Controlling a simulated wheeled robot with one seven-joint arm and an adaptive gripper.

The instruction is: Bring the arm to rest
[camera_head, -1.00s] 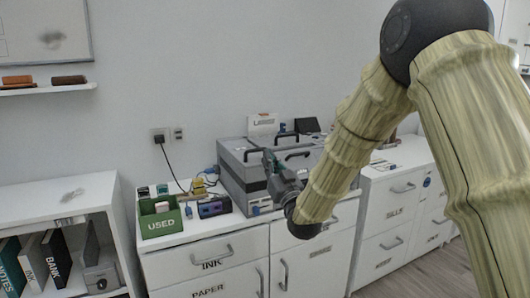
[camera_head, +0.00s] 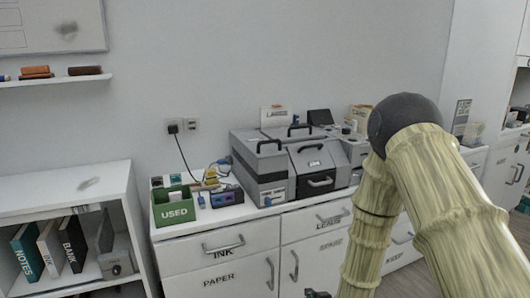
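My arm (camera_head: 400,190), with a pale yellow-green bamboo-like cover and a dark grey elbow, fills the right part of the head view. Its forearm hangs down in front of the white cabinet. Only a small dark bit of my gripper (camera_head: 318,294) shows at the bottom edge, left of the forearm. The rest of it is cut off by the frame, so its fingers and anything in them are hidden. It is apart from and well below the desktop things.
A grey printer-like machine (camera_head: 262,163) and a green box marked USED (camera_head: 174,208) stand on the white cabinet (camera_head: 218,258). Blue and yellow small items lie between them. A white shelf (camera_head: 70,190) with binders is at left. A cable runs up to a wall socket (camera_head: 173,127).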

